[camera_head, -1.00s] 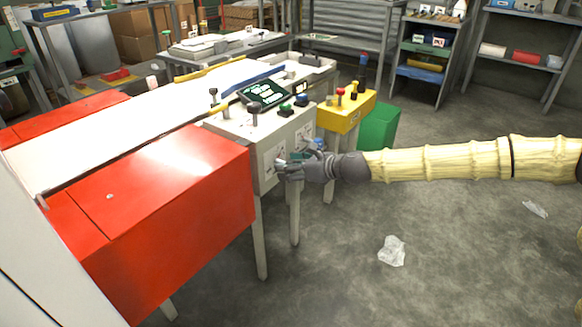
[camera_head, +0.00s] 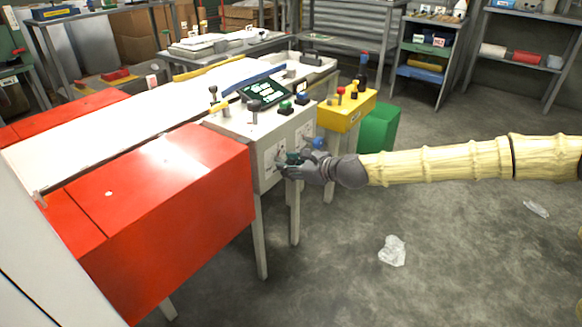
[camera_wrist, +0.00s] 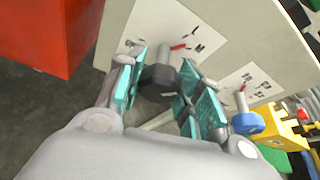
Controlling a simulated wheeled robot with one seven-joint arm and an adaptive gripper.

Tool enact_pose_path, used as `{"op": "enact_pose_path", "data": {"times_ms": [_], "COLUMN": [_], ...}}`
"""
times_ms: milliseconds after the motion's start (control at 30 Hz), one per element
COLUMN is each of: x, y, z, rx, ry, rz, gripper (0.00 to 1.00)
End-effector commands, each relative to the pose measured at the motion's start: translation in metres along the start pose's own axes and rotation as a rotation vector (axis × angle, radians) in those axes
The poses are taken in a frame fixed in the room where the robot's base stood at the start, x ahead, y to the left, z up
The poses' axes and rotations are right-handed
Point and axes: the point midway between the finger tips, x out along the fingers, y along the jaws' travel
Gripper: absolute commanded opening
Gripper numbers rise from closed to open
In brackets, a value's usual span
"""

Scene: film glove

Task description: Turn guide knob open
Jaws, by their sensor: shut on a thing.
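A dark knob (camera_wrist: 158,79) on a grey shaft stands out from a white label plate (camera_wrist: 205,42) with black and red marks. The plate is on the side of the pale machine cabinet (camera_head: 258,132). My gripper (camera_wrist: 165,90) has its teal-padded fingers on both sides of this knob and is shut on it. A blue knob (camera_wrist: 247,123) on a second plate sits just right of the fingers. It also shows in the head view (camera_head: 319,143).
A red machine cover (camera_head: 175,205) stands left of the plates. A yellow box (camera_head: 346,113) with knobs and a green bin (camera_head: 379,128) are to the right. The grey floor (camera_head: 440,240) under my arm is mostly open, with scraps of clear plastic (camera_head: 392,251).

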Motion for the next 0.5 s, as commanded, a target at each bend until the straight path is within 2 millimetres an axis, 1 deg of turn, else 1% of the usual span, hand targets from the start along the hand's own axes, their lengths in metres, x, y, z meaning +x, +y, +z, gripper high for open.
{"op": "enact_pose_path", "data": {"times_ms": [100, 500], "x": [0.0010, 0.0014], "y": [0.0015, 0.0029], "z": [-0.0026, -0.0026], "rx": [-0.099, -0.453], "ry": [0.000, -0.001], "rz": [-0.042, -0.188], "gripper": [0.12, 0.12]}}
